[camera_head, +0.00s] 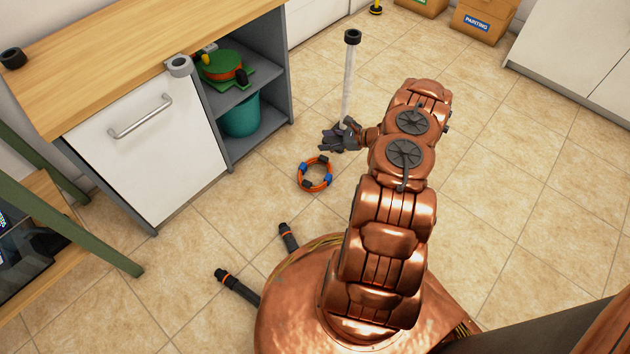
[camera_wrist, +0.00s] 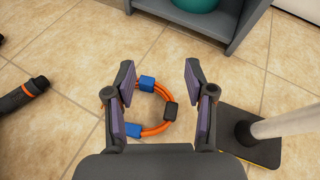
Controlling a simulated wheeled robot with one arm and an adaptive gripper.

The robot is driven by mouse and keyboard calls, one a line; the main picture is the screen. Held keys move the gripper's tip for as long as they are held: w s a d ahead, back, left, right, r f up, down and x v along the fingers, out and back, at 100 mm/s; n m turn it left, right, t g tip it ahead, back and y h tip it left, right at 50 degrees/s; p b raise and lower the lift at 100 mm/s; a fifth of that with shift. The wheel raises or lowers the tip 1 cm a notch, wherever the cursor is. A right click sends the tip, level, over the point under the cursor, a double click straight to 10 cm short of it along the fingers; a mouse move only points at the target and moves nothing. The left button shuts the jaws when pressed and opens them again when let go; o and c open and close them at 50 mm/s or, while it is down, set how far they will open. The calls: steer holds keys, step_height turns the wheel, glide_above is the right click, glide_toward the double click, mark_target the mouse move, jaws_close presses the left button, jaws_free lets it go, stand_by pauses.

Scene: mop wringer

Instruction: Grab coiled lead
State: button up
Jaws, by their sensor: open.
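The coiled lead (camera_head: 315,174) is an orange ring with blue and black bands, lying flat on the tiled floor. In the wrist view the coiled lead (camera_wrist: 157,128) shows below and between my fingers, partly covered by the left finger and the palm. My gripper (camera_wrist: 160,85) is open, with nothing between its fingers. In the head view my gripper (camera_head: 338,138) is just beyond the lead, near the foot of a white post. How high my fingers are above the lead is hard to tell.
A white post (camera_head: 348,85) with a black top stands on a dark base (camera_wrist: 247,134) close right of my gripper. A cabinet (camera_head: 150,140) with grey shelves stands to the left. Two black cylindrical parts (camera_head: 288,237) (camera_head: 236,286) lie on the floor. Open floor lies right.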

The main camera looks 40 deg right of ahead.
mark_target(324, 160)
steer(key=s+d+f+m+b, duration=0.1)
steer(key=f, duration=0.3)
steer(key=s+d+f+m+t+h+b, duration=0.1)
steer(key=s+d+f, duration=0.1)
steer(key=f, duration=0.2)
steer(key=s+d+f+m+h+b, duration=0.1)
steer(key=d+f, duration=0.1)
steer(key=f, duration=0.2)
steer(key=shift+s+f+t, duration=0.2)
steer(key=shift+t, duration=0.1)
steer(key=shift+f+m, duration=0.25)
steer(key=shift+m, duration=0.05)
steer(key=shift+w+a+f+b, duration=0.1)
steer(key=shift+w+f+b, duration=0.05)
steer(key=shift+w+b, duration=0.2)
steer(key=b+x, duration=0.2)
steer(key=x, duration=0.3)
steer(key=shift+w+f, duration=0.1)
steer(key=shift+w, duration=0.1)
steer(key=shift+w+a+f, duration=0.1)
steer(key=shift+w+a, duration=0.25)
steer(key=shift+w, duration=0.2)
jaws_close()
